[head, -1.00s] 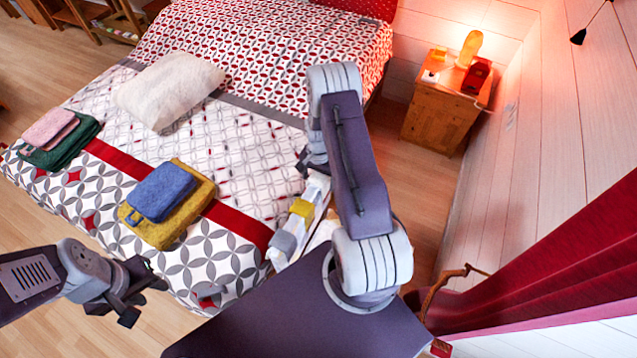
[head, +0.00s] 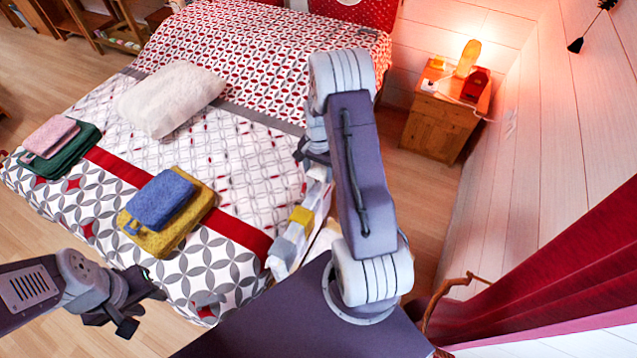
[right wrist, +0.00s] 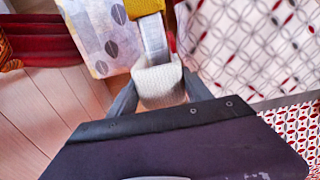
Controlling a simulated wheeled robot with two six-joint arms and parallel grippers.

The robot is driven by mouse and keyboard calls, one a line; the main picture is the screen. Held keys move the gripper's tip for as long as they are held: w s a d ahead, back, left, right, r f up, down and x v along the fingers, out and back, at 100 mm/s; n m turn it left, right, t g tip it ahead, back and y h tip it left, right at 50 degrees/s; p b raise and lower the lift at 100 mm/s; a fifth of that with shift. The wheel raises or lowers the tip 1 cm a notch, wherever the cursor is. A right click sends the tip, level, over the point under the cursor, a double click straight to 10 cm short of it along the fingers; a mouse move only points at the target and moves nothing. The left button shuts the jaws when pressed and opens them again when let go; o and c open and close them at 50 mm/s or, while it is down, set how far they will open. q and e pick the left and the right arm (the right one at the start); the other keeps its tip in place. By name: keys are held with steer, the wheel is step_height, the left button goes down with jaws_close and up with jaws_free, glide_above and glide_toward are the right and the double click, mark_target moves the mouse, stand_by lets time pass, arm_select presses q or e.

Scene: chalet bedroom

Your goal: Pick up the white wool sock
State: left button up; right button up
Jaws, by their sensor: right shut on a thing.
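The white wool sock (right wrist: 160,90) is between the two fingers of my right gripper (right wrist: 160,80) in the right wrist view. The gripper is shut on it, and the sock looks pale and ribbed. In the head view my right gripper (head: 310,150) is mostly hidden behind its own arm, and I cannot make out the sock there. My left gripper (head: 126,308) is open and empty, low at the left near the foot of the bed.
A narrow light patterned surface (right wrist: 95,35) carries a yellow item (head: 301,215) and a grey-white one, beside the bed (head: 225,245). A blue and yellow folded stack (head: 165,205), a white pillow (head: 170,98) and a nightstand (head: 440,125) stand around. A red curtain (head: 560,270) hangs at right.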

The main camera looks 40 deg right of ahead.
step_height(320, 180, up, 10)
steer(key=shift+f, duration=0.2)
steer(key=shift+n, duration=0.7)
steer(key=a, duration=0.1)
steer(key=w+a, duration=0.1)
steer(key=a, duration=0.2)
steer(key=shift+w+r, duration=0.15)
steer(key=shift+r, duration=0.15)
steer(key=s+a+f+n, duration=0.1)
steer(key=s+a+n, duration=0.1)
steer(key=a+n, duration=0.3)
steer(key=s+a+f+n, duration=0.1)
steer(key=s+a+n, duration=0.2)
steer(key=a+n, duration=0.3)
steer(key=shift+s+a+f, duration=0.2)
steer(key=shift+a+f, duration=0.05)
steer(key=shift+a, duration=0.15)
